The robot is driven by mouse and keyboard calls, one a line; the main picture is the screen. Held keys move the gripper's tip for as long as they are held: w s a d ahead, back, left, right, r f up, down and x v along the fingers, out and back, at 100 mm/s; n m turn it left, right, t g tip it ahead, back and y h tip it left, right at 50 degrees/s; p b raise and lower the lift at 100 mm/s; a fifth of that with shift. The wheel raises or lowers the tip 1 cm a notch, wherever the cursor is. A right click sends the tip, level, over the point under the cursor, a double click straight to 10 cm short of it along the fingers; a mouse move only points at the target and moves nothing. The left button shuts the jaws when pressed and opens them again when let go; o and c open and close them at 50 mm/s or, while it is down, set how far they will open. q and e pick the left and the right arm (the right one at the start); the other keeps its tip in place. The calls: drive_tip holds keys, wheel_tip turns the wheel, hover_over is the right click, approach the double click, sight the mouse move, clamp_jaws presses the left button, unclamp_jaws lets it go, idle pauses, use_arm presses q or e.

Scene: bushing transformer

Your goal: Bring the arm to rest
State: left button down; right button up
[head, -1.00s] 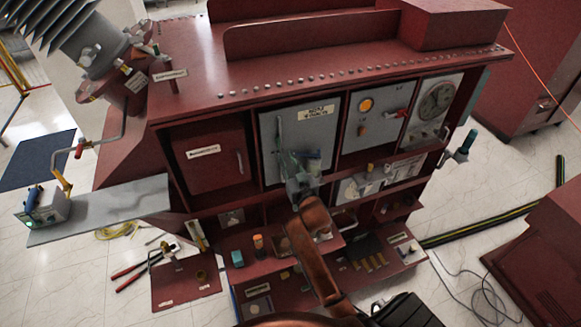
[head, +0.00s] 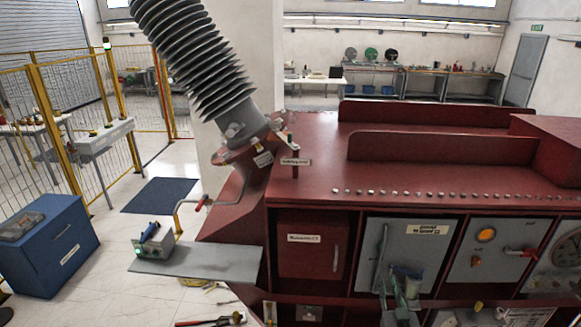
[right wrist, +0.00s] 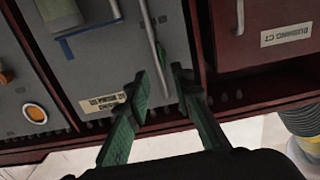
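My right gripper (head: 400,282) is in front of the lower part of a grey cabinet door (head: 418,250) in the head view. In the right wrist view my right gripper (right wrist: 160,76) shows two green fingers standing apart, with nothing clearly clamped. The door's long metal handle (right wrist: 155,50) shows between and beyond the fingertips; I cannot tell whether they touch it. The handle also shows in the head view (head: 381,255), just left of the gripper. My right arm is mostly below the head frame. My left gripper is in neither view.
The dark red transformer cabinet (head: 440,187) fills the right side. A ribbed bushing (head: 195,60) rises at its left. A grey shelf (head: 215,262) with a small device (head: 153,245) juts out left. A blue box (head: 50,245) and yellow fence (head: 55,130) stand farther left.

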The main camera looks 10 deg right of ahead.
drive_tip(key=s+f+g+y, duration=0.1)
drive_tip(key=s+f+g, duration=0.5)
drive_tip(key=s+f, duration=0.75)
drive_tip(key=s+a+f+n+g+y, duration=0.1)
drive_tip(key=s+a+f+g, duration=0.25)
drive_tip(key=s+f, duration=0.5)
drive_tip(key=s+a+f+n+g+y, duration=0.25)
drive_tip(key=s+f+g, duration=0.2)
drive_tip(key=s, duration=0.75)
wheel_tip(320, 180, down, 38)
drive_tip(key=a+b, duration=0.1)
drive_tip(key=b, duration=0.9)
drive_tip(key=s+f+g+b, duration=0.1)
drive_tip(key=s+f+b, duration=0.3)
drive_tip(key=s+f, duration=0.6)
drive_tip(key=s+f+g+b, duration=0.1)
drive_tip(key=s+f+b, duration=0.4)
drive_tip(key=s+f, duration=0.6)
wheel_tip(320, 180, down, 8)
drive_tip(key=shift+a+r, duration=0.2)
drive_tip(key=shift+a, duration=0.05)
drive_tip(key=shift+n, duration=0.25)
